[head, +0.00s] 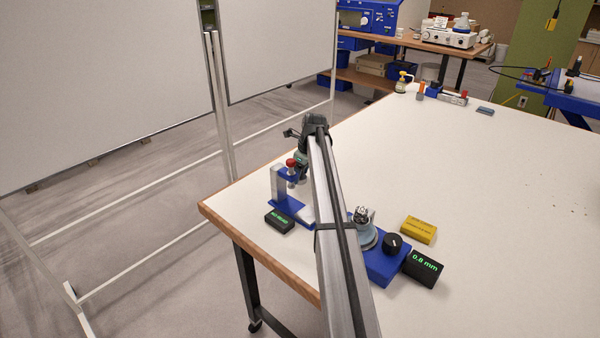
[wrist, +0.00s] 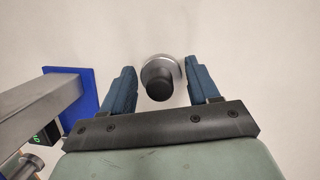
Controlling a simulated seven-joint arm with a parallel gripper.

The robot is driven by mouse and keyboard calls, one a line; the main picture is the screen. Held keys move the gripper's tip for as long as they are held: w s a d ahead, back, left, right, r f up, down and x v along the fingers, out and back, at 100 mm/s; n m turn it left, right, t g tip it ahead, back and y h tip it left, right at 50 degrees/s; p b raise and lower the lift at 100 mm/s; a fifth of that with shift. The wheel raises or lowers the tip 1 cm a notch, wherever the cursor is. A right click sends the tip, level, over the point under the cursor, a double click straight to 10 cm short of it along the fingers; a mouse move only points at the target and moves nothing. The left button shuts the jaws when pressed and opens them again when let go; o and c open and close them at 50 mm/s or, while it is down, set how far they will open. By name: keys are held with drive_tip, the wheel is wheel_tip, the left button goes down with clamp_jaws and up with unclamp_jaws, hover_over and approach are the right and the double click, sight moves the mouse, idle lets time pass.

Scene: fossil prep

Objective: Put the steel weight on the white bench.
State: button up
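The steel weight (wrist: 174,66), a round silvery disc with a black knob, shows in the wrist view between and just beyond my gripper's fingers. My gripper (wrist: 160,66) has two blue fingers, open, with narrow gaps on both sides of the weight. Pale surface surrounds the weight; I cannot tell whether it rests on it. The white bench (head: 480,180) fills much of the head view. There my arm's long link hides most of my gripper near the bench's left edge, and I cannot make out the weight.
A blue-based stand with a metal column (head: 278,183) and a dark display (head: 279,221) are close to my gripper. Nearer are a blue device with a black knob (head: 392,243), a yellow block (head: 418,230) and another display (head: 423,268). The right side of the bench is mostly clear.

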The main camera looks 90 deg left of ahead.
drive_tip(key=shift+o, duration=1.2)
drive_tip(key=shift+r, duration=0.1)
drive_tip(key=v, duration=1.2)
